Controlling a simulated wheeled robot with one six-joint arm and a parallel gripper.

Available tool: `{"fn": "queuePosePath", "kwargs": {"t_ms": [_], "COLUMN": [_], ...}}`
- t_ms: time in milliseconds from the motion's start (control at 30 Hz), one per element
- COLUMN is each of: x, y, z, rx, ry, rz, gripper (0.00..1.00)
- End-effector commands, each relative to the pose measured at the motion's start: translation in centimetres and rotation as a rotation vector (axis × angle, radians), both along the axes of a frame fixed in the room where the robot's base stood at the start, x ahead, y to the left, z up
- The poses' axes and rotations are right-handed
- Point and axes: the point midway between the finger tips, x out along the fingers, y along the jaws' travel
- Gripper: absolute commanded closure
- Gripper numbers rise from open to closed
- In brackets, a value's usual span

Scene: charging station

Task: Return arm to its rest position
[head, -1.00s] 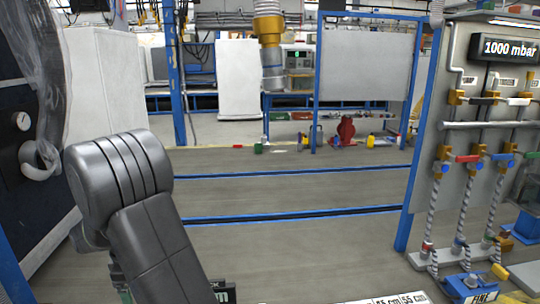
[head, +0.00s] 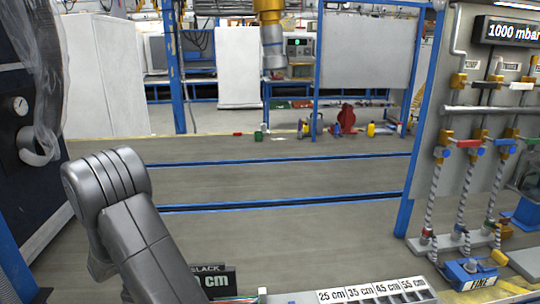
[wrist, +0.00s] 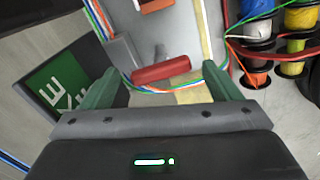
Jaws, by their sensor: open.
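My gripper (wrist: 163,95) shows in the wrist view with its two green fingers spread wide apart. It is open. A red cylinder-like piece (wrist: 161,70) lies beyond the fingertips, between them in the picture, and I cannot tell how far off it is. In the head view my grey arm fills the lower left, and the gripper is hidden from that view.
A panel with hoses and valves (head: 478,125) and a 1000 mbar display (head: 510,31) stands at the right. A labelled tray (head: 376,292) is at the bottom. Coloured spools (wrist: 298,20) and wires are near the gripper. The middle floor (head: 290,180) is clear.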

Motion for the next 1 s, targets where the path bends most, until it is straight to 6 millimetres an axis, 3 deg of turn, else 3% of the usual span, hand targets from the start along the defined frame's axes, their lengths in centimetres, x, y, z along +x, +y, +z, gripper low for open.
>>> {"fn": "queuePosePath", "kwargs": {"t_ms": [1000], "x": [-0.01], "y": [-0.01], "z": [0.07], "rx": [-0.001], "ry": [0.000], "rz": [-0.832], "gripper": [0.16]}}
